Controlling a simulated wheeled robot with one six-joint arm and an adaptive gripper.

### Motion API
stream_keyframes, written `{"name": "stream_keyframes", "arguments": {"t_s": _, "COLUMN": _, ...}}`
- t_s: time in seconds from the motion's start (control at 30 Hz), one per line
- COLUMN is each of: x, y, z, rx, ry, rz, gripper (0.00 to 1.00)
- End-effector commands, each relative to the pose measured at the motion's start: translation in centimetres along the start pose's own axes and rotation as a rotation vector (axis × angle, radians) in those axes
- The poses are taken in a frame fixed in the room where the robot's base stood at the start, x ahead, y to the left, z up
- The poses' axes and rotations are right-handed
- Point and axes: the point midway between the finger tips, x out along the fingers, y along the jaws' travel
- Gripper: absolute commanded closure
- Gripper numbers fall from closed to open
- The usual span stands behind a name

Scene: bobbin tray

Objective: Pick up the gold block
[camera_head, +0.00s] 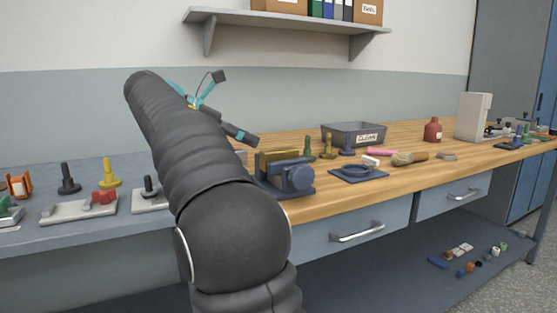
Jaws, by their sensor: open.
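My gripper (197,101) shows only in part behind my dark arm, above the back of the bench at the left; its teal parts stand apart and I see nothing held between them. A dull gold block-like piece (278,160) sits upright in the blue vise (290,181) near the front edge of the wooden bench, to the right of my arm. It is below and to the right of my gripper, clear of it. Whether this piece is the gold block is not certain. My arm hides part of the bench to the left of the vise.
Several spools stand by the grey labelled tray (354,132). A blue plate with a ring (359,173) lies right of the vise. A red bottle (433,130) stands further right. Small blocks lie on the lower shelf (400,275).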

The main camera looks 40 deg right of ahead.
Motion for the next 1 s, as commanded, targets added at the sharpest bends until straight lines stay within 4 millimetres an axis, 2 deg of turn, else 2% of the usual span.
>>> {"name": "stream_keyframes", "arguments": {"t_s": 0.1, "x": 1.8, "y": 0.0, "z": 0.1, "rx": -0.001, "ry": 0.000, "rz": -0.002, "gripper": 0.35}}
{"name": "stream_keyframes", "arguments": {"t_s": 0.37, "x": 3.4, "y": 0.0, "z": 0.1, "rx": 0.001, "ry": 0.001, "rz": -0.001, "gripper": 0.35}}
{"name": "stream_keyframes", "arguments": {"t_s": 0.7, "x": 7.7, "y": 0.3, "z": 0.6, "rx": 0.001, "ry": 0.001, "rz": -0.001, "gripper": 0.35}}
{"name": "stream_keyframes", "arguments": {"t_s": 1.0, "x": 8.2, "y": 0.4, "z": 0.5, "rx": 0.001, "ry": 0.001, "rz": 0.001, "gripper": 0.35}}
